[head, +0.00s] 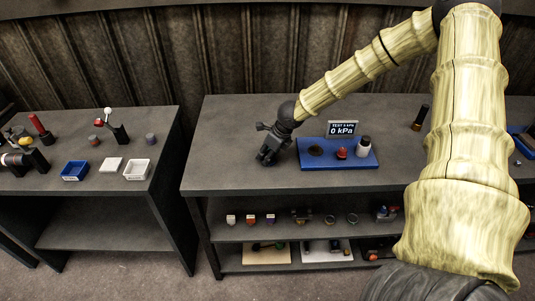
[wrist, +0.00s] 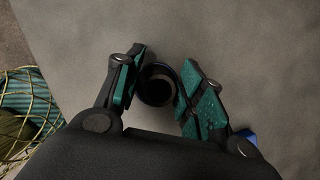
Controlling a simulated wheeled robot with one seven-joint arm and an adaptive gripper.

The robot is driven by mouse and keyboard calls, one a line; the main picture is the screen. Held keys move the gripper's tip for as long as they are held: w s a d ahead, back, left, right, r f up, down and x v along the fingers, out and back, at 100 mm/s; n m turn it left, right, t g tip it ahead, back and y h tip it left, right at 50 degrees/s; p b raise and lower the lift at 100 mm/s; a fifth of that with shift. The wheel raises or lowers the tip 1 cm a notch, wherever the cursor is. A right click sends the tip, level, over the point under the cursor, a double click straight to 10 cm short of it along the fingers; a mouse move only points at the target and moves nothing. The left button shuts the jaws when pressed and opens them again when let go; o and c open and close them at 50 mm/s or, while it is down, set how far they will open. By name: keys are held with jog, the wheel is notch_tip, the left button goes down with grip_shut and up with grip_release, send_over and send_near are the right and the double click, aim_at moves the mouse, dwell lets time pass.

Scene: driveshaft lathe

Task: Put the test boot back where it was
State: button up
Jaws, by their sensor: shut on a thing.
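My gripper (head: 267,158) is at the left of the main bench top, left of the blue board (head: 308,166). In the wrist view my gripper (wrist: 158,92) is shut on a dark, round, hollow part (wrist: 157,82), which looks like the test boot. Its open end faces the camera, and the grey bench top lies behind it. The boot cannot be made out in the head view. The blue board bears a dark round spot (head: 315,151), a small red part (head: 342,153) and a white bottle with a dark cap (head: 364,147).
A display reading 0 kPa (head: 343,128) stands behind the board. A dark cylinder (head: 420,117) stands to the right. The bench top (head: 230,130) around my gripper is mostly clear. A separate left bench (head: 110,180) holds trays and small parts.

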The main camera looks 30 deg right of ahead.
jog(key=o, duration=1.1)
jog(key=shift+r, duration=0.1)
jog(key=shift+s+d+r, duration=0.1)
jog(key=shift+s+r, duration=0.05)
jog(key=shift+r, duration=0.4)
jog(key=v, duration=1)
jog(key=shift+s+r, duration=0.15)
jog(key=shift+r, duration=0.2)
